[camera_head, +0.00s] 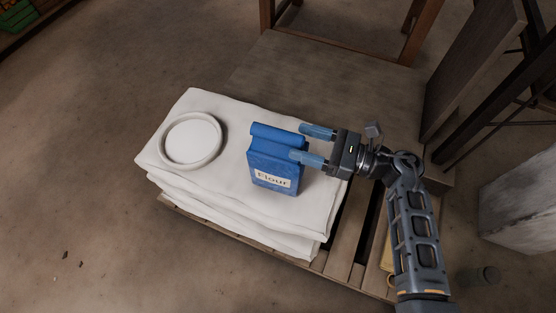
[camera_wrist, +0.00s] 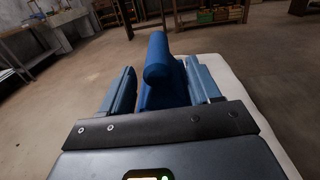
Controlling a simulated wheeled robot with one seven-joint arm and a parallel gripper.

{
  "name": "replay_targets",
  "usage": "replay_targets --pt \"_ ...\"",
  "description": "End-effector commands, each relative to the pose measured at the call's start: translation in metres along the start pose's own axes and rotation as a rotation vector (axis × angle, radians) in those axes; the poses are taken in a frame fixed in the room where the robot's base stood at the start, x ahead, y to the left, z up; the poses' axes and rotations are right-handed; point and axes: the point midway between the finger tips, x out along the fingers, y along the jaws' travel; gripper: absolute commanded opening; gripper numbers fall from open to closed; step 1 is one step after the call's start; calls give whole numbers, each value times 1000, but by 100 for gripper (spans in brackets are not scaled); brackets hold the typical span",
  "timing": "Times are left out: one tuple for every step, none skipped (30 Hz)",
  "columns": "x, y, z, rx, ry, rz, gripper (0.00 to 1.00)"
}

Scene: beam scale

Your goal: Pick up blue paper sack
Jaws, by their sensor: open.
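The blue paper sack (camera_head: 273,165), labelled "Flour" and with a rolled top, stands upright on a stack of white cloth or sacks (camera_head: 220,205). My gripper (camera_head: 312,144) comes in from the right with its blue-tipped fingers apart. In the head view the near finger overlaps the sack's right edge. In the wrist view the sack (camera_wrist: 158,70) is straight ahead, and part of it shows in the gap between the two open fingers (camera_wrist: 160,92). Its lower part is hidden by the gripper body. I cannot tell whether either finger touches the sack.
A white ring-shaped dish (camera_head: 190,162) lies on the stack, left of the sack. The stack rests on a wooden slatted pallet (camera_head: 345,245). A wooden chair or frame (camera_head: 340,45) stands behind. A pale block (camera_head: 518,195) is at the right. The floor at the left is open.

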Motion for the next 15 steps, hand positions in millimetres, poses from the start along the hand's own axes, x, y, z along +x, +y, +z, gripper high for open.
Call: replay_targets --pt "9 2 3 0 0 4 62" --pt "14 2 4 0 0 4 62" --pt "20 2 4 0 0 4 62" --pt "24 3 5 0 0 4 62" --pt "28 2 4 -1 0 3 62" --pt "32 2 3 0 0 3 62" --pt "36 2 2 1 0 2 62" --pt "38 2 2 1 0 2 62" --pt "40 2 2 1 0 1 62" --pt "42 2 2 1 0 1 62" --pt "42 2 2 1 0 0 62" --pt "43 2 2 1 0 0 62" --pt "43 2 2 1 0 -1 62" --pt "43 2 2 1 0 -1 62" --pt "42 2 2 1 0 -1 62"
